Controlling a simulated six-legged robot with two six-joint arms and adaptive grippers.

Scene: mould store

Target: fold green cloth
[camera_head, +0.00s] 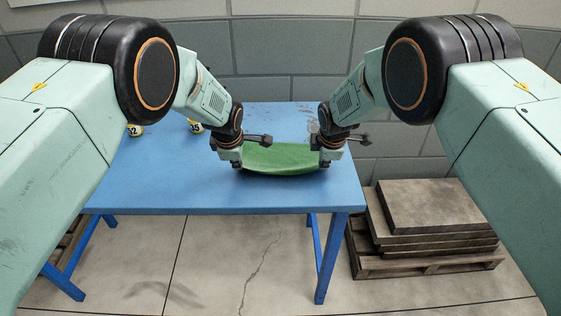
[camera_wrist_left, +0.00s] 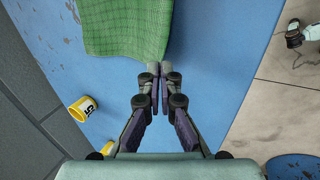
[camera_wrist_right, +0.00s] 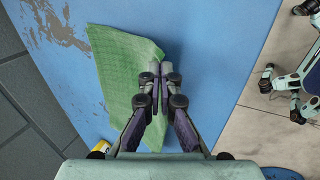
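The green cloth (camera_head: 281,158) is at the middle of the blue table (camera_head: 210,185), stretched between my two grippers, its near edge curving down a little. My left gripper (camera_head: 238,163) is at its left end. In the left wrist view, the fingers (camera_wrist_left: 159,72) are closed together at a corner of the cloth (camera_wrist_left: 125,25). My right gripper (camera_head: 325,161) is at the right end. In the right wrist view, the fingers (camera_wrist_right: 160,68) are closed at a corner of the cloth (camera_wrist_right: 122,75). The fingers hide the pinched corners. How far the near edge is off the table is unclear.
Dark slabs (camera_head: 440,205) are stacked on a pallet to the right. A grey block wall (camera_head: 265,60) is behind. The table's front left is clear.

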